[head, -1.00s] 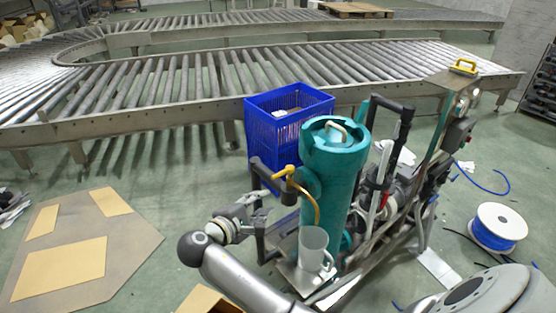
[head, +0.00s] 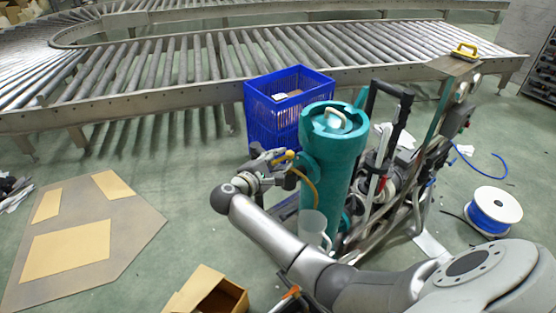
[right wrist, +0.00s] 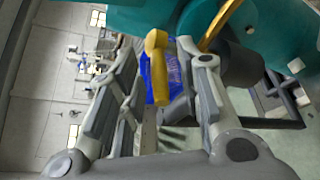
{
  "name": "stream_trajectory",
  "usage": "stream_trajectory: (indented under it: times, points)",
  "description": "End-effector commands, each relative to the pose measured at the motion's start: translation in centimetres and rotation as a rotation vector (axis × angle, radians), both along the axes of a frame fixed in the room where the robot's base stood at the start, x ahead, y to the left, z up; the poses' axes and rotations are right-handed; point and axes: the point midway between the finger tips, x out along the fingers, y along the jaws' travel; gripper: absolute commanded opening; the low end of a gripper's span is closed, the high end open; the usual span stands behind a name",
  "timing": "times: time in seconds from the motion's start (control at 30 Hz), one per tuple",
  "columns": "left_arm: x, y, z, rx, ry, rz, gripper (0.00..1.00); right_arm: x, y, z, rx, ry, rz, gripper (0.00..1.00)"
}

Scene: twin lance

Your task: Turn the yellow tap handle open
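The yellow tap handle (head: 290,155) is on the side of the teal cylinder (head: 335,160), above a curved yellow pipe. My right gripper (head: 278,157) is at the handle. In the right wrist view, the yellow handle (right wrist: 158,70) stands between the two spread fingers of my right gripper (right wrist: 160,80), with gaps on both sides, so it is not clamped. A translucent jug (head: 313,228) stands below the pipe, partly hidden by my right arm. My left gripper is not in view.
A blue crate (head: 262,130) stands behind the cylinder, before the roller conveyor (head: 150,110). Black posts and hoses (head: 385,140) crowd the cylinder's right. A cable spool (head: 494,210), an open cardboard box (head: 210,290) and flat cardboard (head: 85,240) lie on the floor.

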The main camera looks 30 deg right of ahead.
Motion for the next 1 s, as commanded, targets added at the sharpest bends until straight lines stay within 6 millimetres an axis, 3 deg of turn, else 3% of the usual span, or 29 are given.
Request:
stream_trajectory:
  times: [0.27, 0.57, 0.83, 1.0]
  points:
    - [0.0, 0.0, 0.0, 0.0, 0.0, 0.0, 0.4, 0.1, -0.2, -0.1, 0.001, 0.0, -0.001, 0.33]
    - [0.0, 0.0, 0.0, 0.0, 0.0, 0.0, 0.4, 0.1, -0.2, -0.1, 0.001, 0.0, -0.001, 0.0]
    - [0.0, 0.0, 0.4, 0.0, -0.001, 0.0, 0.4, -0.1, -0.2, 0.0, 0.001, 0.002, 0.011, 0.0]
    - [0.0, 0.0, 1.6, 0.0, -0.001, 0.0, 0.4, -0.4, -0.2, 0.2, 0.001, 0.004, 0.064, 0.0]
